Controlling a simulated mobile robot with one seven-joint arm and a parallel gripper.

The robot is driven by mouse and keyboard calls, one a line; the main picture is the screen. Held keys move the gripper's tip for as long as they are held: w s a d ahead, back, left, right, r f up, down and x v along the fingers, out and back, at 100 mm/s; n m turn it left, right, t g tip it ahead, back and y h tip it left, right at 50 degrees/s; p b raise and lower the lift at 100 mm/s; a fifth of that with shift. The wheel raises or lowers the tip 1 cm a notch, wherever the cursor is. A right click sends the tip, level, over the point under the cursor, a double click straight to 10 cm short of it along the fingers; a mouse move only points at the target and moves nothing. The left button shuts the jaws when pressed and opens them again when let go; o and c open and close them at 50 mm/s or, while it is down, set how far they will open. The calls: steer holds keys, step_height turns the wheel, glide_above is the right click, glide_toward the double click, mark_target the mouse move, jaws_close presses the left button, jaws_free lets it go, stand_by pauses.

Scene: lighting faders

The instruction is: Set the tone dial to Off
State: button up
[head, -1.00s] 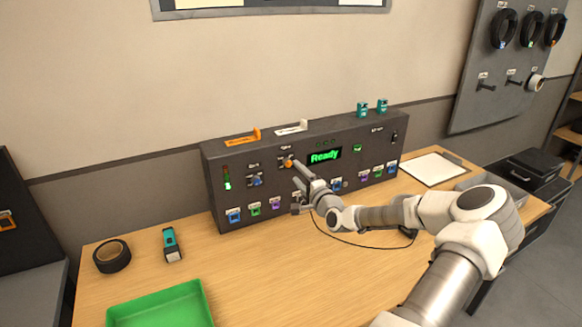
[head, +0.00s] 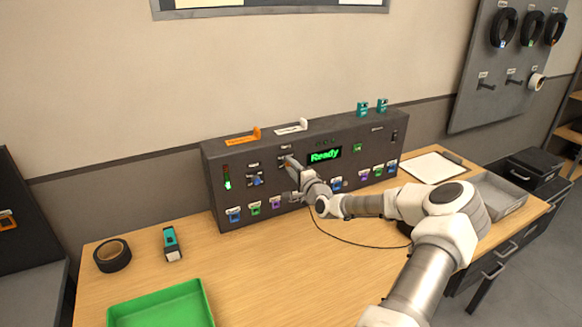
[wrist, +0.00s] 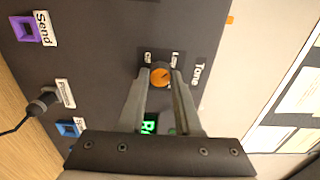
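The tone dial is a round orange knob (wrist: 160,77) on the dark panel (head: 215,190). The wrist view shows it between my fingertips, beside the labels "Tone" (wrist: 197,72), "Low" (wrist: 174,59) and one that looks like "Off" (wrist: 148,57). My gripper (wrist: 160,80) has one finger on each side of the knob, and both fingertips seem to touch it. I cannot clearly tell where the knob's pointer is set. In the head view my gripper (head: 289,161) is at the panel's upper middle and hides the dial.
A green "Ready" display (head: 324,155) is right of my gripper. A green tray (head: 165,305), tape roll (head: 112,255) and clipboard (head: 432,167) lie on the table.

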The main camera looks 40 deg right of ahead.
jaws_close()
steer(key=shift+n, duration=0.3)
steer(key=n+b, duration=0.3)
steer(key=b, duration=0.1)
steer(key=shift+f, duration=0.2)
steer(key=n+b, duration=0.4)
steer(key=n, duration=0.1)
steer(key=shift+n, duration=0.3)
steer(key=n+b, duration=0.4)
steer(key=n, duration=0.1)
steer(key=shift+b, duration=0.35)
steer(key=shift+r+n+b, duration=0.15)
steer(key=shift+n+b, duration=1.15)
steer(key=shift+n, duration=0.5)
